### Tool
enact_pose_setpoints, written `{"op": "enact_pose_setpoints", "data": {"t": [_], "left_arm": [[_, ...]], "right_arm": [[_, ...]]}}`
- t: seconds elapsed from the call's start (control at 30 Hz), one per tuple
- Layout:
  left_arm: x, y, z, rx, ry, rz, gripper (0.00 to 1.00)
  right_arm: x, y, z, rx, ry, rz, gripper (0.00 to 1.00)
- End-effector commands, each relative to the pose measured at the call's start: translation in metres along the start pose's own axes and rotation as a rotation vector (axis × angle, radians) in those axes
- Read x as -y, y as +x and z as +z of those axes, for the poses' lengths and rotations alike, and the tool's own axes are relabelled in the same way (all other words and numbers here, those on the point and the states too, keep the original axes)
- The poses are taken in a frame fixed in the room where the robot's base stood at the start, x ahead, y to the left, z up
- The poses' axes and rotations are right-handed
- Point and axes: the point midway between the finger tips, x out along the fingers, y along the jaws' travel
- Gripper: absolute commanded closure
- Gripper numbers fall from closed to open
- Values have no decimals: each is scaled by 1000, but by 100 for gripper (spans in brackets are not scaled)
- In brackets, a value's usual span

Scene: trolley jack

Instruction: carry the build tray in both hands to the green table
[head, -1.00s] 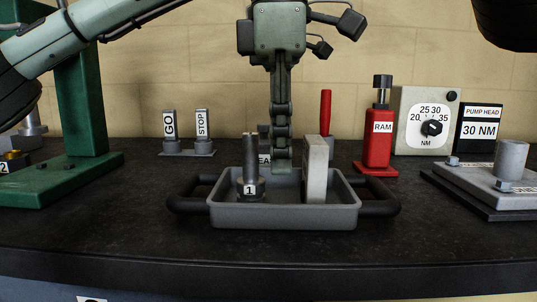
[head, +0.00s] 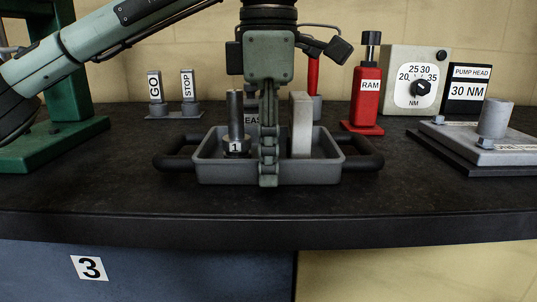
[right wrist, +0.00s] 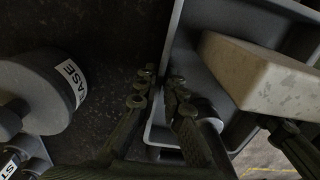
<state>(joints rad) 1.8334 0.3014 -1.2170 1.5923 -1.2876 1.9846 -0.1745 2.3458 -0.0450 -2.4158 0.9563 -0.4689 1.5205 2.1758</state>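The grey build tray (head: 215,172) stands on the dark worktop, with a black handle at each end. A bolt marked 1 (head: 236,120) and a pale block (head: 301,130) stand in it. My left gripper (head: 268,180) points down at the middle of the tray's front wall. I see it edge-on, so its finger gap is hidden. In the right wrist view, my right gripper (right wrist: 163,73) has one finger on each side of a tray wall (right wrist: 174,25), close against it. The pale block (right wrist: 258,72) is to the right there. In the head view the left gripper largely hides the right one.
GO (head: 155,88) and STOP (head: 188,86) posts, a grease can (right wrist: 38,88), a red RAM bottle (head: 368,88), a dial box (head: 398,75) and a pump-head sign (head: 465,90) stand behind. A grey fixture (head: 490,140) is at right, a green frame (head: 55,145) at left.

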Motion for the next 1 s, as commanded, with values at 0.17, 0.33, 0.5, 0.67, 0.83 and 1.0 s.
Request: {"op": "enact_pose_setpoints", "data": {"t": [0.17,0.33,0.5,0.67,0.83,1.0], "left_arm": [[0,5,0,1,0,0,72],[0,5,0,1,0,0,72],[0,4,0,1,0,0,91],[0,4,0,1,0,0,100],[0,4,0,1,0,0,100],[0,2,0,2,0,1,100]], "right_arm": [[0,5,0,-1,0,0,91],[0,5,0,-1,0,0,91],[0,5,0,-1,0,0,100],[0,5,0,-1,0,0,100],[0,4,0,-1,0,0,100],[0,2,0,-2,0,2,100]]}}
